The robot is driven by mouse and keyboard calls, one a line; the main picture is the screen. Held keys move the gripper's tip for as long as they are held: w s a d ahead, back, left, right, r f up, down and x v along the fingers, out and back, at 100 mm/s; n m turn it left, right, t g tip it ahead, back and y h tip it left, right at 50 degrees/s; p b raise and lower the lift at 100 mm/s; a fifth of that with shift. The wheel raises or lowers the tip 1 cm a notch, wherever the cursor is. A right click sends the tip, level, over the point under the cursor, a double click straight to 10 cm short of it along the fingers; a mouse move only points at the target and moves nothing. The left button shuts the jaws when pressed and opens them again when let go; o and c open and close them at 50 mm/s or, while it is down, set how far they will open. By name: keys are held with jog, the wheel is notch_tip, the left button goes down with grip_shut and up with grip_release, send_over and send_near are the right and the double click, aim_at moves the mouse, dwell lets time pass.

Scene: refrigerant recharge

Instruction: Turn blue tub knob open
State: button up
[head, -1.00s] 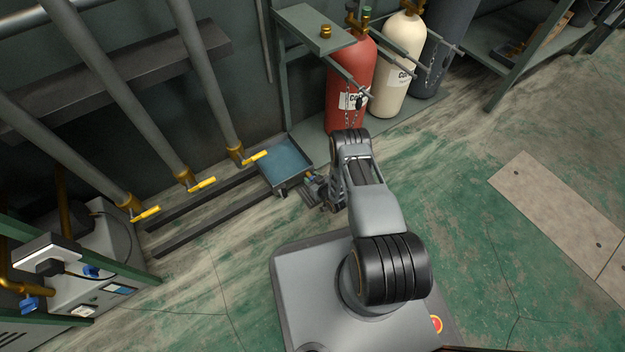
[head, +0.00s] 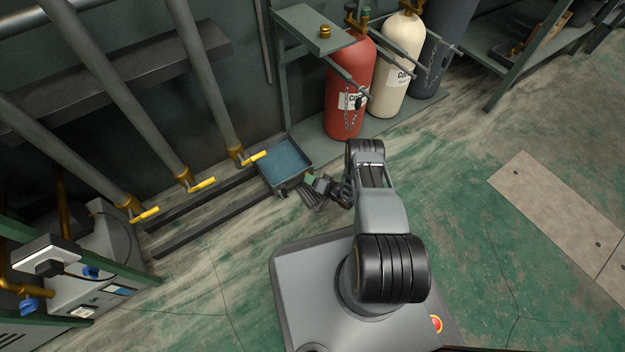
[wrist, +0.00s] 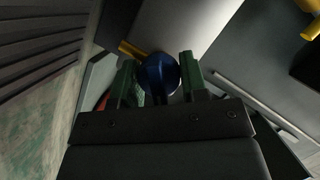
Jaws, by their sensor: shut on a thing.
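The tub (head: 264,172) is a shallow grey tray with blue liquid, on the floor by the wall in the head view. In the wrist view the round blue knob (wrist: 158,70) sits between the two green fingers of my gripper (wrist: 160,88). The fingers are shut on the knob, one on each side. In the head view my gripper (head: 309,181) is at the near right edge of the tub, and the knob is not clearly visible there. A short yellow pipe (wrist: 131,48) lies beside the knob in the wrist view.
Three pipes with yellow lever handles (head: 202,183) come down left of the tub. A red cylinder (head: 350,85) and a cream cylinder (head: 397,65) stand behind my arm. A cabinet (head: 105,235) with other blue knobs is at the left.

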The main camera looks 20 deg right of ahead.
jog(key=m, duration=0.1)
jog(key=m+y, duration=0.1)
jog(key=m, duration=0.1)
jog(key=shift+d+f+t+y, duration=0.1)
jog(key=shift+t+y, duration=0.2)
jog(key=shift+m+t+y, duration=0.4)
jog(key=shift+m, duration=1.5)
jog(key=o, duration=0.9)
jog(key=v, duration=1.3)
jog(key=shift+s+d+f, duration=0.2)
jog(key=shift+s+d, duration=0.1)
